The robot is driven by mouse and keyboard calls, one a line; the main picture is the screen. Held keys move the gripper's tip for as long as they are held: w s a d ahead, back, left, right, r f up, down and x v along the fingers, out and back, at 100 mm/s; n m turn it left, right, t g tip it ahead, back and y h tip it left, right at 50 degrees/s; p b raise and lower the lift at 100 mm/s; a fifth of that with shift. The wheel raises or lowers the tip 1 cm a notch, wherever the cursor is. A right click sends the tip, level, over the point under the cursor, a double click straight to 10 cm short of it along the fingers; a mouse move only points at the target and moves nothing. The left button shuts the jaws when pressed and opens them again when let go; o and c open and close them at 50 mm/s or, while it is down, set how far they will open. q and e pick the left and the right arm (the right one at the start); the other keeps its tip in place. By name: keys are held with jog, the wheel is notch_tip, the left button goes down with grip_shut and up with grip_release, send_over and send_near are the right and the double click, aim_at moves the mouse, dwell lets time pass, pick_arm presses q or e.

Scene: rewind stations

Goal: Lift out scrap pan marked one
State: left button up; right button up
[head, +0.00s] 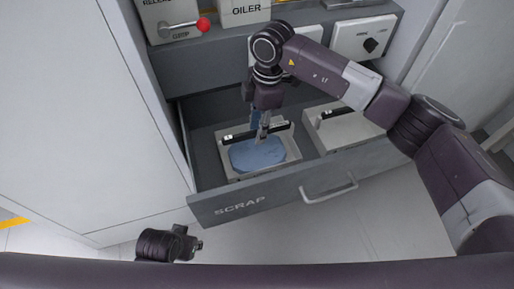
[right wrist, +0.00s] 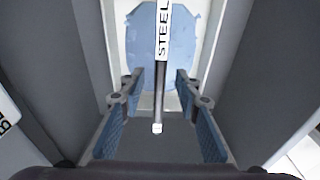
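Two pale scrap pans sit side by side in an open grey drawer (head: 272,191) marked SCRAP. The left pan (head: 295,148) holds a blue slab (head: 248,158); a dark and white bar with small labels runs along its far side. The pan numbers are too small to read surely. My right gripper (head: 263,133) points down over the left pan. In the right wrist view its blue-padded fingers (right wrist: 158,97) are open, one on each side of a narrow bar (right wrist: 162,70) labelled STEEL, with gaps visible. My left gripper (head: 191,244) is low in front of the drawer; its fingers are unclear.
The right pan (head: 345,128) stands close beside the left one. The drawer handle (head: 329,190) sticks out in front. A shelf above carries a red-knobbed lever (head: 203,24), an OILER box (head: 244,12) and a white box with a black knob (head: 370,44). The floor before the drawer is clear.

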jog(key=shift+a+f, duration=0.1)
jog(key=shift+f, duration=0.5)
grip_shut()
jog(key=shift+r, duration=0.1)
